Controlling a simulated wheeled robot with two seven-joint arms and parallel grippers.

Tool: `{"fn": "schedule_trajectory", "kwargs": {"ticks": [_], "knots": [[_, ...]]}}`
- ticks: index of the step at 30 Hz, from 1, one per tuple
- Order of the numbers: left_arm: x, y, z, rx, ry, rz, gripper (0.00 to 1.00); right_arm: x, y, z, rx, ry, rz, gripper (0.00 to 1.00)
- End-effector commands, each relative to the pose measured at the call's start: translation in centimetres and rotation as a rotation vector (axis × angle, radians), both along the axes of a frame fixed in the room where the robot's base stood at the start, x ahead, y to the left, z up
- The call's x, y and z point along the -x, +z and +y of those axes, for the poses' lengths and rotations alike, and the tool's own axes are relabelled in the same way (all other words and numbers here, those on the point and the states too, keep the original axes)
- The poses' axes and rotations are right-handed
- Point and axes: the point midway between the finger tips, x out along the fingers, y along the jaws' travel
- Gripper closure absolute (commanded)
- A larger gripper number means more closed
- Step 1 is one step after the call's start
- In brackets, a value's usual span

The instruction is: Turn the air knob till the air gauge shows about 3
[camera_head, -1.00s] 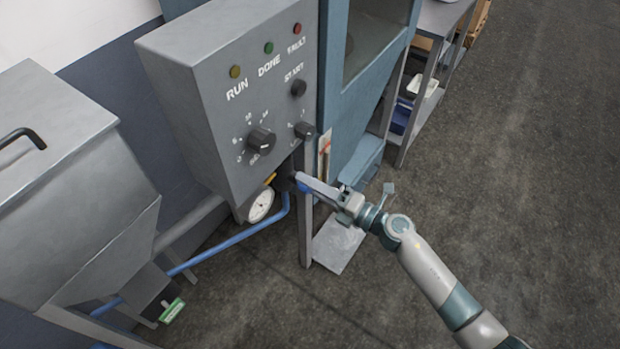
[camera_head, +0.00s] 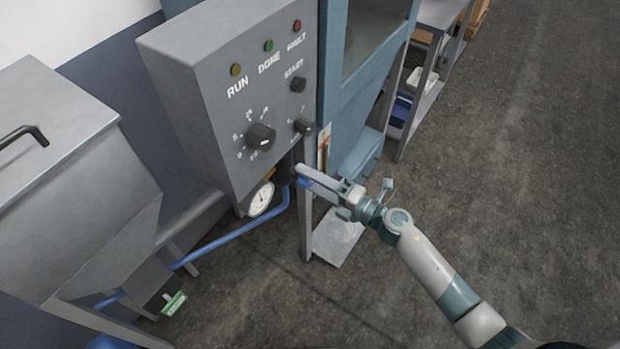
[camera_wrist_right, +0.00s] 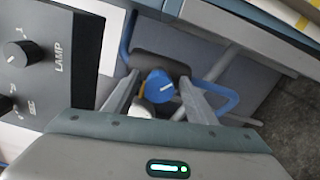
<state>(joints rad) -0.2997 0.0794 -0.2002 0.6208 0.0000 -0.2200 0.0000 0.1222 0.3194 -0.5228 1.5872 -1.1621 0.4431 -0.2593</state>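The air gauge (camera_head: 261,199) is a round white dial under the grey control box; its needle is too small to read. In the head view the right gripper (camera_head: 300,175) reaches in beside the gauge and largely hides the knob. My left gripper is not in view.
The control box (camera_head: 215,105) with lamps and black knobs (camera_head: 261,136) hangs just above the gripper. A blue hose (camera_head: 235,234) runs below the gauge. A grey post (camera_head: 305,225) stands close under the gripper. The floor at right is clear.

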Motion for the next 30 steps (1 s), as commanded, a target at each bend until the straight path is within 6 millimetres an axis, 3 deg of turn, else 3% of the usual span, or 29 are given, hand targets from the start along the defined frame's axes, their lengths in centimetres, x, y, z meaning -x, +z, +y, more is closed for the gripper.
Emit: {"fn": "schedule_trajectory", "kwargs": {"ticks": [14, 20, 30], "knots": [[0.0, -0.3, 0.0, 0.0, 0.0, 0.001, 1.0, 0.5, -0.2, -0.7, 0.001, 0.0, 0.001, 0.49], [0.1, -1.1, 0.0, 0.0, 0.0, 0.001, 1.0, 2.0, -0.3, -2.8, 0.002, 0.0, 0.0, 0.49], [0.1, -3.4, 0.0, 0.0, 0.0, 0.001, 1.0, 6.0, -0.5, -8.2, 0.003, 0.0, 0.002, 0.49]]}}
